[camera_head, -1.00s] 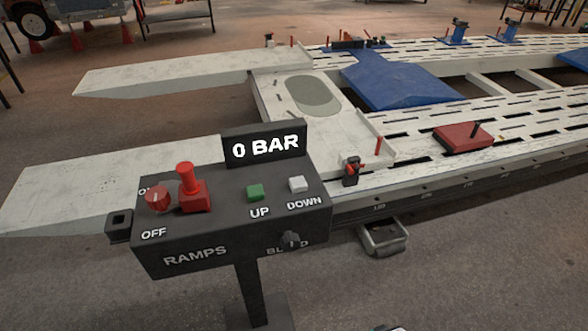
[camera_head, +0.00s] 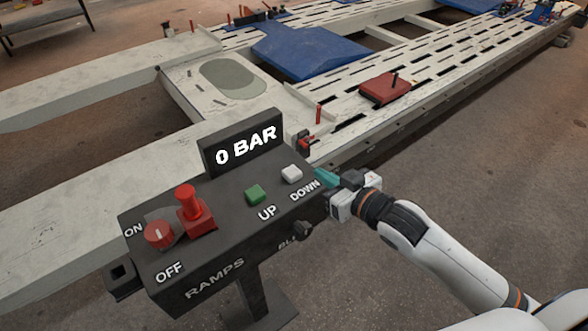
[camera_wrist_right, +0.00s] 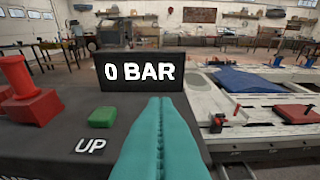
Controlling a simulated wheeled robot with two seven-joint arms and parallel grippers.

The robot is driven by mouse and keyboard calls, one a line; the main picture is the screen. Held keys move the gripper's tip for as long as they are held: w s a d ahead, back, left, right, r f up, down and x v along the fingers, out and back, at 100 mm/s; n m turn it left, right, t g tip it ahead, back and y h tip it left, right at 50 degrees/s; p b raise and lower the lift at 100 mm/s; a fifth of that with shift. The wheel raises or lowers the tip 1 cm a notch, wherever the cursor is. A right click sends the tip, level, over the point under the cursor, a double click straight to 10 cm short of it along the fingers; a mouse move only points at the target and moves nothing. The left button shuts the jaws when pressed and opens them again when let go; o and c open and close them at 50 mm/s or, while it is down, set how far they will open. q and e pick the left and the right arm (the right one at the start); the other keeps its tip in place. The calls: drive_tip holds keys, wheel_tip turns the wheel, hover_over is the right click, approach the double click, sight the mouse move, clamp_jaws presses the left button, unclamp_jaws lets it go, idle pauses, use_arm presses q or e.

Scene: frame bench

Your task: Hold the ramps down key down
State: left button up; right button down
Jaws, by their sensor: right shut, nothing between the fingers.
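The ramps control box (camera_head: 228,230) stands on a post and its display (camera_head: 243,147) reads "0 BAR". The white DOWN key (camera_head: 292,174) is at the right end of its top face. The green UP key (camera_head: 255,195) is to its left and also shows in the right wrist view (camera_wrist_right: 103,117). My right gripper (camera_head: 324,177) is shut and empty, its teal fingertips just right of the DOWN key in the head view. In the right wrist view the shut fingers (camera_wrist_right: 160,140) point toward the display; the DOWN key cannot be seen there. My left gripper is not in view.
A red knob (camera_head: 159,235) marked ON and OFF and a red plunger (camera_head: 191,208) are on the box's left part. A dark BLEED knob (camera_head: 302,230) is on its front. The white frame bench with blue plates (camera_head: 310,52) lies behind.

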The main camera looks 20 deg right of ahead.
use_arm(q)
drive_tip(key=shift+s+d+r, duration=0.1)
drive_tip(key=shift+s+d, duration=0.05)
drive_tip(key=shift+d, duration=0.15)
use_arm(e)
drive_tip(key=shift+d, duration=0.2)
drive_tip(key=p, duration=0.3)
hover_over(296, 175)
wheel_tip(296, 175, down, 2)
drive_tip(key=shift+s+f, duration=0.1)
drive_tip(key=shift+f, duration=0.05)
wheel_tip(296, 175, down, 3)
drive_tip(key=shift+s, duration=0.15)
drive_tip(key=shift+s+f, duration=0.15)
drive_tip(key=shift+f, duration=0.45)
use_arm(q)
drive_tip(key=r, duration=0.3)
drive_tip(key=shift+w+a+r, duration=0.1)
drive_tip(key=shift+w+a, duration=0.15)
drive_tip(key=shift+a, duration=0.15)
